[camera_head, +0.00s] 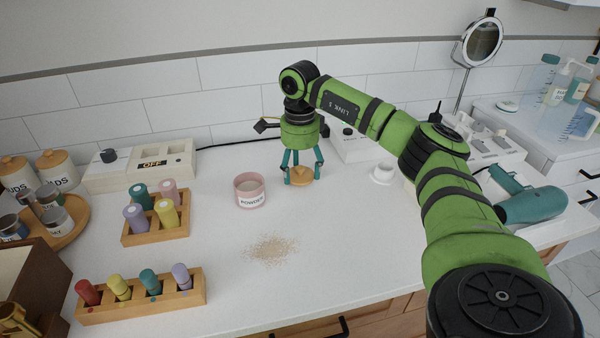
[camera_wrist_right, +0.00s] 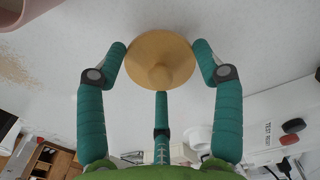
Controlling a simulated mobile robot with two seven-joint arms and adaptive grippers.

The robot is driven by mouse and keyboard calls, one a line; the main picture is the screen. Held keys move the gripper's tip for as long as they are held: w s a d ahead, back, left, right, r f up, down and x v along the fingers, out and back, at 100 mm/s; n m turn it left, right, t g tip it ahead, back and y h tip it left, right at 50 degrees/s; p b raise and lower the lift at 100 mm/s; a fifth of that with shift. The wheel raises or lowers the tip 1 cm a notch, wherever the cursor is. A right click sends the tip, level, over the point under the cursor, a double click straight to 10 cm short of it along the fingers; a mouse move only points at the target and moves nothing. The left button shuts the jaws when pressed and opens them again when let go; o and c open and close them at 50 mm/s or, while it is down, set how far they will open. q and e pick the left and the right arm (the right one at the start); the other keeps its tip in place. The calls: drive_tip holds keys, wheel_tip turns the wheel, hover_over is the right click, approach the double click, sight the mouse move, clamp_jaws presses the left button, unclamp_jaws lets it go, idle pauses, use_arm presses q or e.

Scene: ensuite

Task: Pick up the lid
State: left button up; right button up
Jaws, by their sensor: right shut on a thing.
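The lid (camera_head: 302,175) is a round, tan wooden disc with a small knob in its middle. My right gripper (camera_head: 301,173) points down over it, with teal fingers closed around its rim. In the right wrist view the lid (camera_wrist_right: 160,62) lies between the fingertips of the gripper (camera_wrist_right: 161,75). I cannot tell whether the lid still touches the counter. A pink powder jar (camera_head: 250,191) labelled "POWDER" stands open just left of the lid. Its edge also shows in the wrist view's upper left corner. My left gripper is not in view.
Spilled powder (camera_head: 271,250) lies on the white counter in front of the jar. Wooden racks of coloured bottles (camera_head: 156,217) stand at left. A small white cup (camera_head: 383,173) stands right of the lid, near a teal hair dryer (camera_head: 530,203).

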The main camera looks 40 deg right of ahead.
wheel_tip(320, 180, up, 3)
drive_tip(key=shift+r, duration=0.1)
drive_tip(key=s+d+r+b, duration=0.1)
drive_tip(key=s+d+r, duration=0.45)
drive_tip(key=s, duration=0.35)
drive_tip(key=n+p, duration=0.3)
drive_tip(key=p, duration=0.6)
approach(301, 167)
wheel_tip(301, 167, up, 2)
drive_tip(key=s+a, duration=0.2)
drive_tip(key=a, duration=0.1)
drive_tip(key=w+a+f+n+p, duration=0.1)
drive_tip(key=w+a+n+p, duration=0.4)
drive_tip(key=a, duration=0.5)
drive_tip(key=shift+m, duration=0.7)
drive_tip(key=shift+w+d+f+b, duration=0.15)
drive_tip(key=shift+f+b, duration=0.6)
drive_tip(key=shift+f, duration=0.85)
drive_tip(key=shift+s+d+f+b, duration=0.1)
drive_tip(key=shift+f+b, duration=0.6)
drive_tip(key=shift+f, duration=0.85)
drive_tip(key=shift+f, duration=0.15)
